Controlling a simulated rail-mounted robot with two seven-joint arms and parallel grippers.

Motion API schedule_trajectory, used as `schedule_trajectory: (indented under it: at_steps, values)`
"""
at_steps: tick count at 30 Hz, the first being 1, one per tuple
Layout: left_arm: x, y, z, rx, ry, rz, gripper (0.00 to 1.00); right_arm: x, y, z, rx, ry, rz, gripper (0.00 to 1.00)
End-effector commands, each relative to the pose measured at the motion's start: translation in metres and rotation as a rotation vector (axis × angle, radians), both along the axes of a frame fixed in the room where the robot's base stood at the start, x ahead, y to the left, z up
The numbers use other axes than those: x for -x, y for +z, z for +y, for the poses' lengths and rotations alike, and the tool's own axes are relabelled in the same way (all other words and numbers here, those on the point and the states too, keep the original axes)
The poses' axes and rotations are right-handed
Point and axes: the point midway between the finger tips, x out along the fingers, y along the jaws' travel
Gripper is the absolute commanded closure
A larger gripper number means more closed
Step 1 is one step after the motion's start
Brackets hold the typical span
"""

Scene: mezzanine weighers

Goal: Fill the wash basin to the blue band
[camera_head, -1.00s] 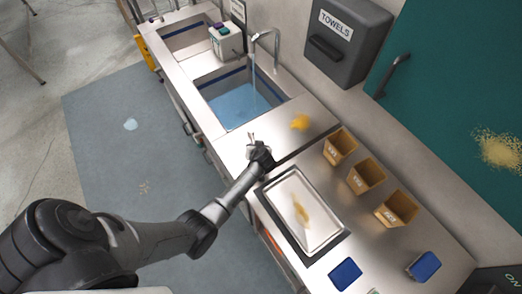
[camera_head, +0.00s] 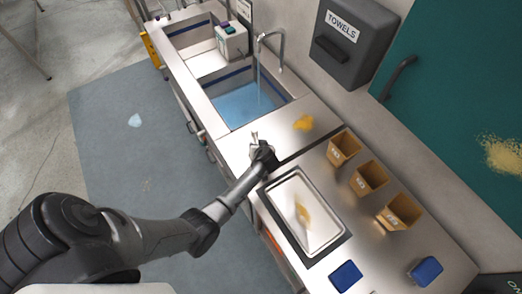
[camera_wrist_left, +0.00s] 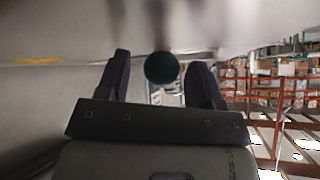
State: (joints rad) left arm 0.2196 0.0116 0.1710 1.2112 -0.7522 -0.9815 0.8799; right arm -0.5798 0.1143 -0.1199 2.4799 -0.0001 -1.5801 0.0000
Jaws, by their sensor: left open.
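The wash basin (camera_head: 285,98) is the nearer of two steel basins in the counter in the head view. A thin stream runs from the tap (camera_head: 281,52) into pale blue water (camera_head: 238,106). The dark blue band (camera_head: 228,80) shows on the basin's inner wall, above the water surface. My left gripper (camera_head: 254,138) is open over the steel counter at the basin's near side, apart from the tap. In the left wrist view its fingers (camera_wrist_left: 161,82) stand apart, with a dark green round thing (camera_wrist_left: 161,67) beyond or between them; I cannot tell which. My right gripper is out of view.
A yellow patch (camera_head: 303,123) lies on the counter. Several tan bins (camera_head: 369,179), a steel tray (camera_head: 323,240) and blue blocks (camera_head: 345,275) are to the right. A towel dispenser (camera_head: 345,50) hangs on the wall.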

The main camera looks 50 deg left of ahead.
Motion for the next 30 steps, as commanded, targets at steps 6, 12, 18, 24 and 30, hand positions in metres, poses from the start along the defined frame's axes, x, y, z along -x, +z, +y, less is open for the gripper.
schedule_trajectory:
  at_steps: [6, 12, 18, 24, 30]
  values:
    - [0.010, 0.018, -0.017, 0.002, -0.001, -0.003, 0.40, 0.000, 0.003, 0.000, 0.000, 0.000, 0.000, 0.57]
    - [0.023, 0.044, -0.041, 0.004, 0.000, -0.003, 0.40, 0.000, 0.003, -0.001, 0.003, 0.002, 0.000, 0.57]
    - [0.037, 0.068, -0.063, 0.004, 0.001, -0.001, 0.40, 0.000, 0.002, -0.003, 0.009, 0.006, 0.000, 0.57]
    - [0.045, 0.085, -0.078, 0.002, -0.001, -0.001, 0.40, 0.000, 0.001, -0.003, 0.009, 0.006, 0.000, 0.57]
    - [0.050, 0.093, -0.084, 0.002, 0.001, 0.001, 0.40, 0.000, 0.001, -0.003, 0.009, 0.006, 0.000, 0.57]
